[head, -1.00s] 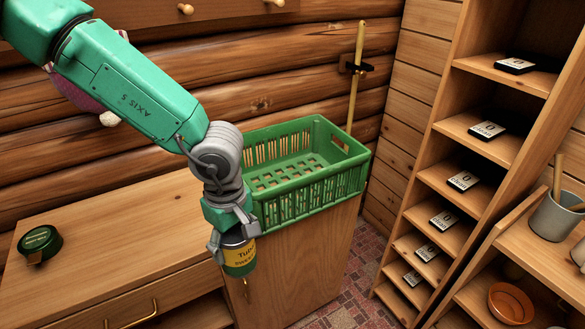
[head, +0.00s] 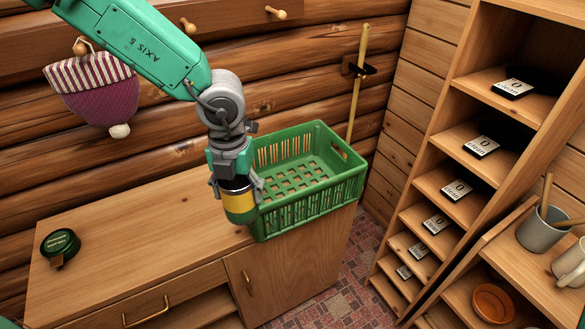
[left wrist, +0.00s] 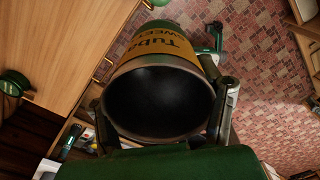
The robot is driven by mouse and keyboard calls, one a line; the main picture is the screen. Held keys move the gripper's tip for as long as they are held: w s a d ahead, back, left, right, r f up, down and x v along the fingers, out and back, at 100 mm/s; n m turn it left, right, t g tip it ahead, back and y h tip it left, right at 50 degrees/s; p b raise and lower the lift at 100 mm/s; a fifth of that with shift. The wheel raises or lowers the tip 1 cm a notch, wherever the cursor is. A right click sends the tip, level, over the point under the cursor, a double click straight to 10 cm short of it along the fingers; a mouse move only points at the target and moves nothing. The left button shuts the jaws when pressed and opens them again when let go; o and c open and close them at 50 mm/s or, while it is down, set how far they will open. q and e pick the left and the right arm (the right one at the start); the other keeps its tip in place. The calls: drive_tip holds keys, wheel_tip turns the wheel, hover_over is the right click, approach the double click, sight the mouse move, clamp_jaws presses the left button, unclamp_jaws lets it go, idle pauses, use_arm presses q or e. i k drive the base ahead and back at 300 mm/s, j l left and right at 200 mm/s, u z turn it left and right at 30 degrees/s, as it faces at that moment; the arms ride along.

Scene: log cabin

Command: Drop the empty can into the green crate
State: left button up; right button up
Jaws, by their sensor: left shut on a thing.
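The empty can (head: 239,203), green with a yellow band, is held upright in my left gripper (head: 236,186). That gripper is shut on it. The left wrist view looks into the can's dark open mouth (left wrist: 158,102), with a finger on each side. The green crate (head: 320,187) stands on the cabinet's right end, with slatted walls and a holed floor. It looks empty. The can and gripper are at the crate's left side in the head view, overlapping its near left corner. The can does not appear to be inside the crate. My right gripper is not in view.
A dark green tape-like roll (head: 60,245) lies on the left of the wooden cabinet top (head: 150,228). A knitted hat (head: 97,88) hangs from a wall peg. A shelf unit with labelled tiles (head: 480,146) stands right. The cabinet top between roll and crate is clear.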

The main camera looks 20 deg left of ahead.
sight(286, 189)
drive_tip(key=i, duration=0.85)
